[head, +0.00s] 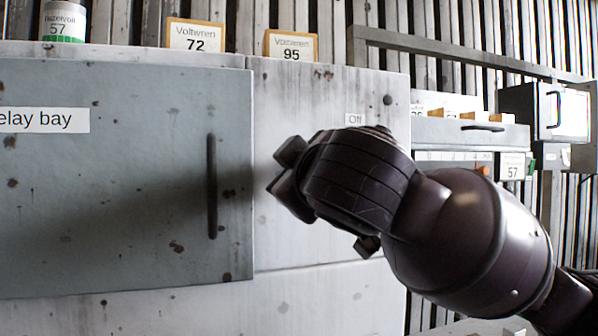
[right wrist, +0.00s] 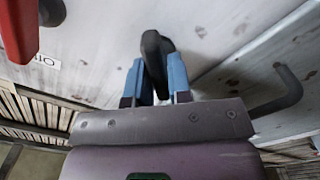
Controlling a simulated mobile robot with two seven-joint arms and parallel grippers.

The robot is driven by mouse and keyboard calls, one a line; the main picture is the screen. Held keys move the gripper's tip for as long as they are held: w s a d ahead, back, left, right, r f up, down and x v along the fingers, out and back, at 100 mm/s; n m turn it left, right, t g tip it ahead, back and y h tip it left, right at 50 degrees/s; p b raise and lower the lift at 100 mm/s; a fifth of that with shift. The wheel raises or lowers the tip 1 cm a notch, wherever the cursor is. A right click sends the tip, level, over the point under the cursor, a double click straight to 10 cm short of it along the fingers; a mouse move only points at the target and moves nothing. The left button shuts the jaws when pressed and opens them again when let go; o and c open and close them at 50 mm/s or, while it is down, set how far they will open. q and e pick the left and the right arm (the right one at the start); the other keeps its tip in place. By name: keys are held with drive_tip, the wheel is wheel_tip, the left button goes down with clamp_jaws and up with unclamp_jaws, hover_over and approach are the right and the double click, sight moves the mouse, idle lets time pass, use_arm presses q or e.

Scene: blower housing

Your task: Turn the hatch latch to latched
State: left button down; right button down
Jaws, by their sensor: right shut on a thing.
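My right gripper (head: 287,180) is at the pale cabinet front, just right of the grey door marked "elay bay". In the right wrist view its two blue fingers (right wrist: 157,84) are shut on a dark elongated handle (right wrist: 155,55), which I take to be the hatch latch. The handle stands out from the pale panel (right wrist: 215,20) between the fingers. In the head view my gripper and wrist hide the handle. No marking showing a latched position is readable. My left gripper is not in view.
The grey door (head: 120,200) has a vertical dark bar handle (head: 212,185), which also shows in the right wrist view (right wrist: 283,92). A label "Off" (head: 355,119) is above my wrist. Number signs (head: 195,36) and a can (head: 63,20) stand on top. A red part (right wrist: 18,28) shows upper left.

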drive_tip(key=n, duration=0.4)
drive_tip(key=shift+n, duration=2.2)
drive_tip(key=c, duration=1.1)
unclamp_jaws()
drive_tip(key=shift+w+a+f, duration=0.1)
drive_tip(key=shift+w+f, duration=0.1)
drive_tip(key=shift+w, duration=0.05)
